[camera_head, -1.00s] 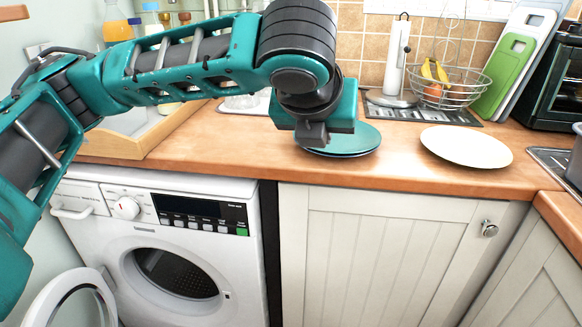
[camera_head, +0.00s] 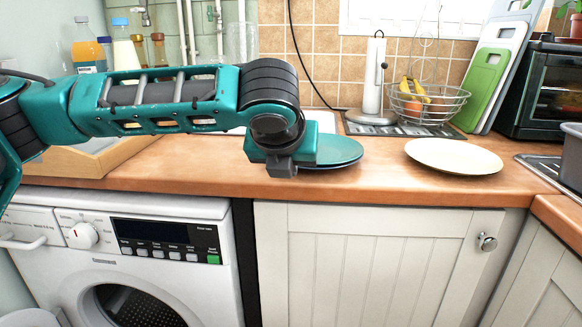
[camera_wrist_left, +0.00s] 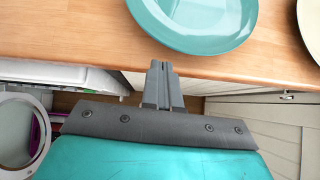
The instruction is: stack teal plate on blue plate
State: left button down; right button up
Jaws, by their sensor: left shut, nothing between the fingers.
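The teal plate (camera_head: 340,149) lies on the wooden counter near its front edge. In the left wrist view the teal plate (camera_wrist_left: 198,22) is beyond the closed fingertips (camera_wrist_left: 161,68), which are over the counter's front edge; no blue plate shows there. My right gripper is not in view.
A cream plate (camera_head: 453,156) lies to the right on the counter (camera_head: 390,184). Behind are a paper towel holder (camera_head: 373,78), a wire fruit basket (camera_head: 428,102) and chopping boards (camera_head: 492,75). A wooden tray (camera_head: 75,160) stands left, above the washing machine (camera_head: 140,262).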

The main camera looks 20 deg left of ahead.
pick_arm(q)
jog(key=shift+w+a+r, duration=0.1)
jog(key=shift+w+a, duration=0.05)
jog(key=shift+w, duration=0.45)
jog(key=shift+w+a, duration=0.1)
jog(key=shift+w, duration=0.5)
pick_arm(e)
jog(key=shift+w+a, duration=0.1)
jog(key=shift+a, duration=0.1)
pick_arm(q)
jog(key=p, duration=0.1)
jog(key=w+p, duration=0.1)
jog(key=shift+a+r+p, duration=0.15)
jog(key=shift+r+p, duration=0.15)
jog(key=shift+p, duration=0.05)
jog(key=shift+w+p, duration=0.25)
jog(key=shift+p, duration=0.2)
jog(key=shift+w+a+f, duration=0.1)
jog(key=shift+w, duration=0.05)
jog(key=shift+f, duration=0.2)
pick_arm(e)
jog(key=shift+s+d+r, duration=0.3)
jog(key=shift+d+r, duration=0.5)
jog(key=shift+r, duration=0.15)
